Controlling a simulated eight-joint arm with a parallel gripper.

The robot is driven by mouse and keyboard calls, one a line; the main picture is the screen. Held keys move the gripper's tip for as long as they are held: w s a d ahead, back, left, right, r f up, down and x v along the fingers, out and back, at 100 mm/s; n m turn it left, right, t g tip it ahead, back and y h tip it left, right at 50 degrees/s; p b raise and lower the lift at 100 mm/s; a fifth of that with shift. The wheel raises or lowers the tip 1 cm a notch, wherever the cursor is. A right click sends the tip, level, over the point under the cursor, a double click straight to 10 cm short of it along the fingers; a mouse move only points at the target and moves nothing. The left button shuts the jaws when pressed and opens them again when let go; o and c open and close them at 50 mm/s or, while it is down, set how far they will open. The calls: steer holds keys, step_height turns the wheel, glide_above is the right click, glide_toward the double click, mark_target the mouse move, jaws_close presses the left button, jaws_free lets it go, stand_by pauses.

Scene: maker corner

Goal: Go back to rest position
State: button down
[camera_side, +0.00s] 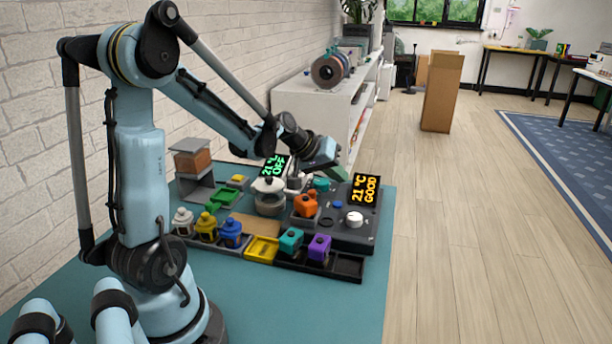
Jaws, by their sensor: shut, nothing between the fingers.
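My gripper (326,158) is at the end of my light blue arm, held above the back of the teal table (250,300). It is shut and empty. Below and left of it stand a pot with a pale lid (269,196) and a display reading "21 °C OFF" in green (275,167). To its right is a dark console with a white knob (354,219) and a display reading "21 °C GOOD" in orange (364,190). The fingertips are small and hard to make out.
An orange block (305,205) sits near the console. A grey stand with a brown box (192,162) is at left, near the brick wall. The table's front is clear.

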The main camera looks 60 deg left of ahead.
steer(key=s+d+r+m+g, duration=0.1)
steer(key=s+d+m, duration=0.3)
steer(key=d, duration=0.5)
steer(key=s+d+r+m, duration=0.2)
steer(key=s+d+m, duration=0.1)
steer(key=s+d, duration=0.5)
steer(key=shift+s+d+m+g+y, duration=0.3)
steer(key=shift+s+d+m+g, duration=0.1)
steer(key=shift+s, duration=0.1)
